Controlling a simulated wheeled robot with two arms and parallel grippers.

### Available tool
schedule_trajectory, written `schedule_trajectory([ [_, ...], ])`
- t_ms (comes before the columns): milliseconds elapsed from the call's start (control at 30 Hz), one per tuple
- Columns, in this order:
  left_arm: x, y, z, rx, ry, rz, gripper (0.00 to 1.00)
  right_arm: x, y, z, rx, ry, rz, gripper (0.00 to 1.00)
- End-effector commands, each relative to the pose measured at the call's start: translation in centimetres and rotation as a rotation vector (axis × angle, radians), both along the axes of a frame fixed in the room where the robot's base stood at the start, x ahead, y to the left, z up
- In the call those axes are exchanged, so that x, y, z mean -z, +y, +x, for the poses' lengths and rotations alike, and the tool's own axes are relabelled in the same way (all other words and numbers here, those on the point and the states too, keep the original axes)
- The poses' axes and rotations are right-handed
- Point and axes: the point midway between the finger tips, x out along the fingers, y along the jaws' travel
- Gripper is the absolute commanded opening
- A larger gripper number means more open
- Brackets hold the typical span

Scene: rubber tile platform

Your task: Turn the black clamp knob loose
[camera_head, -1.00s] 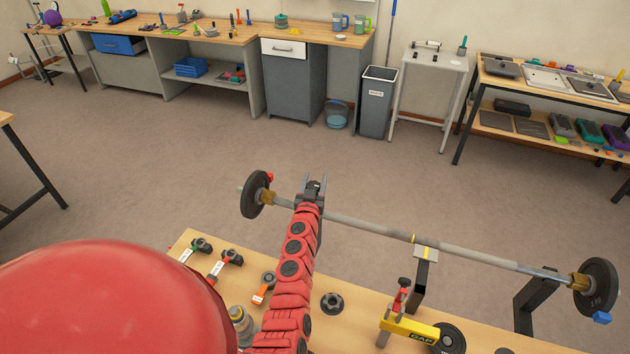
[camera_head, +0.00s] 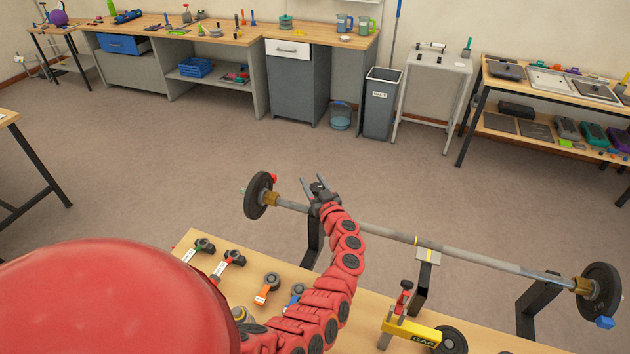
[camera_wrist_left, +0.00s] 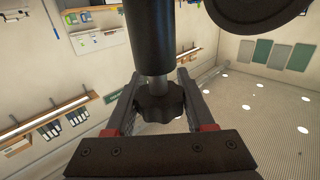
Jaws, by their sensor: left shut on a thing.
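The black clamp knob (camera_wrist_left: 160,100) shows in the left wrist view as a lobed knob on a short silver shaft. The shaft enters the end of a black tube (camera_wrist_left: 151,35). The fingers of my left gripper (camera_head: 313,181) stand on either side of the knob and are shut on it. In the head view this gripper is beside the barbell bar (camera_head: 375,230), close to its left end; the knob cannot be made out there. My right gripper is not in view.
The barbell carries black plates (camera_head: 258,195) and brass-coloured collars and rests on dark uprights (camera_head: 427,278) above a wooden table (camera_head: 380,285). Several clamps (camera_head: 267,288) lie on the table. A yellow tool (camera_head: 412,330) stands front right. Floor beyond is open.

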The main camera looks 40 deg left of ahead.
Motion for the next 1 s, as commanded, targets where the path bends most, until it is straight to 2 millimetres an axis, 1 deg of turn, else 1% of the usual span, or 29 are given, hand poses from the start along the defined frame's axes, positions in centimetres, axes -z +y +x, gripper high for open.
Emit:
schedule_trajectory([
  [200,0.1,0.2,-0.1,-0.12,-0.002,0.002,0.0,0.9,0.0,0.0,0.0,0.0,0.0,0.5],
  [500,0.1,0.4,-0.4,-0.228,-0.001,0.003,0.0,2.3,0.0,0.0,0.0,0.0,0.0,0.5],
  [700,0.0,0.4,-0.6,-0.264,0.0,0.001,0.0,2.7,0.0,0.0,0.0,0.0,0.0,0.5],
  [1000,0.1,0.4,-0.7,-0.279,0.002,0.0,0.0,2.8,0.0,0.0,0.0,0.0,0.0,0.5],
])
